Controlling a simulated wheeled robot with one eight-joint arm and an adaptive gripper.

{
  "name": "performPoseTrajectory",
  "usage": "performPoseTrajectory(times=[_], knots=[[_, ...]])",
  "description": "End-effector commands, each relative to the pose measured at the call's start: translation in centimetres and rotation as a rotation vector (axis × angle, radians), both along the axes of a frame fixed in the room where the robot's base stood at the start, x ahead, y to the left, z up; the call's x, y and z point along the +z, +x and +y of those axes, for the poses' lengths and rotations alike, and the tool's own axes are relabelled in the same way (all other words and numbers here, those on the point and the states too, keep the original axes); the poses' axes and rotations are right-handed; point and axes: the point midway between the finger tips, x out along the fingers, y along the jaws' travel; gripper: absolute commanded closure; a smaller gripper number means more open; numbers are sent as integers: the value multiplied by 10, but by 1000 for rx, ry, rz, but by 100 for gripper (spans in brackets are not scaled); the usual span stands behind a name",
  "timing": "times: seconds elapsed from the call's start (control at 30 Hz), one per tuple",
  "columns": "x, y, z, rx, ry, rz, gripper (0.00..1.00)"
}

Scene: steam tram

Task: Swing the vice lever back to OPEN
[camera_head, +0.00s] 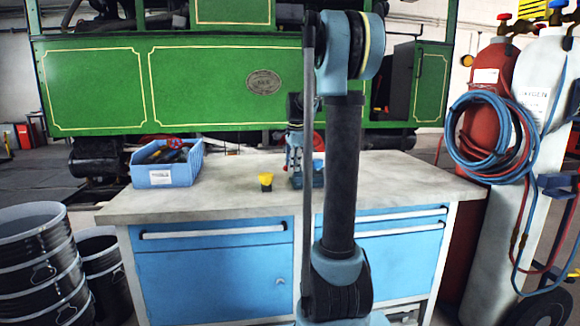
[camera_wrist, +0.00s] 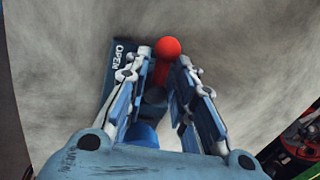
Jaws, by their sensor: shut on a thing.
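In the wrist view, the vice lever (camera_wrist: 160,74) has a red ball knob (camera_wrist: 167,47) and stands between the two fingers of my gripper (camera_wrist: 157,68). The gripper is shut on the lever, with the knob showing past the fingertips. A blue plate marked OPEN (camera_wrist: 118,62) lies beside the left finger. A blue rounded part (camera_wrist: 143,133) shows lower between the fingers. In the head view, my gripper (camera_head: 294,160) is low over the workbench, partly hidden by my arm. The blue vice (camera_head: 318,176) is mostly hidden there too.
The workbench (camera_head: 225,195) has a grey top and blue drawers. A blue bin (camera_head: 163,172) of tools stands at its left. A small yellow-topped object (camera_head: 265,181) is left of the vice. Gas cylinders (camera_head: 490,130) with hoses stand at right, black drums (camera_head: 38,262) at left.

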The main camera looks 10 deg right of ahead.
Motion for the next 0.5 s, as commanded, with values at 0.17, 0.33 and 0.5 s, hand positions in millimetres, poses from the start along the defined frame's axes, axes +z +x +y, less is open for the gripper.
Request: performPoseTrajectory(times=[0.17,0.33,0.5], knots=[[0,-4,-6,159,-6,-1,100],[0,-6,-8,318,-6,0,100],[0,-8,-11,458,-5,-1,100]])
